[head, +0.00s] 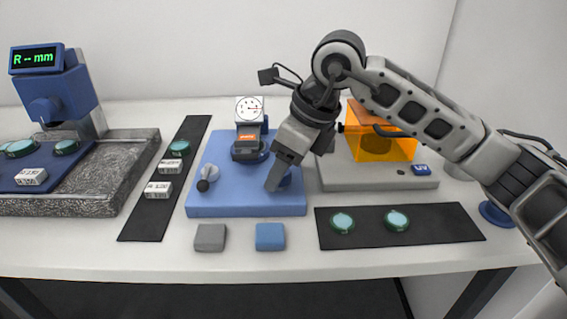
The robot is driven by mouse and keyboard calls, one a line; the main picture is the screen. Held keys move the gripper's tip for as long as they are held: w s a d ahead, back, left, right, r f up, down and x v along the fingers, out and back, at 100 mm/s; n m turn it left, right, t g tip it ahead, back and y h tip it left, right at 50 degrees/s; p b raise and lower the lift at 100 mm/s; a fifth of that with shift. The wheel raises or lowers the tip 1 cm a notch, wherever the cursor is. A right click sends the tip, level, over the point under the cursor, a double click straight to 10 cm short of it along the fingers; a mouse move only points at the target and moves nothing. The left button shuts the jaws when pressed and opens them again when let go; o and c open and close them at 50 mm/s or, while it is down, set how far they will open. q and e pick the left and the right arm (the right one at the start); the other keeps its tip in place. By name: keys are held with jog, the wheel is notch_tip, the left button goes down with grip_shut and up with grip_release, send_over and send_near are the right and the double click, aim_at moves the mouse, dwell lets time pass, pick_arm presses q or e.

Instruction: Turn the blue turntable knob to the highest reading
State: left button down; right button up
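A blue instrument base (230,204) stands mid-table. A blue rounded part (287,180), which looks like the turntable knob, shows at the base's right side, mostly hidden behind my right gripper. My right gripper (276,182) points down, with its fingertips at this part. I cannot tell whether the fingers touch it or how far they are apart. My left gripper is out of view.
Grey (210,237) and blue (270,236) blocks lie in front. A black mat (440,224) holds two green-rimmed discs. An orange-windowed box (372,148) stands behind my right arm. A granite-based instrument (125,165) is left.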

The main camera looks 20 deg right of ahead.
pick_arm(q)
jog(key=shift+p, duration=0.35)
pick_arm(e)
jog(key=v, duration=1.6)
jog(key=shift+f, duration=0.1)
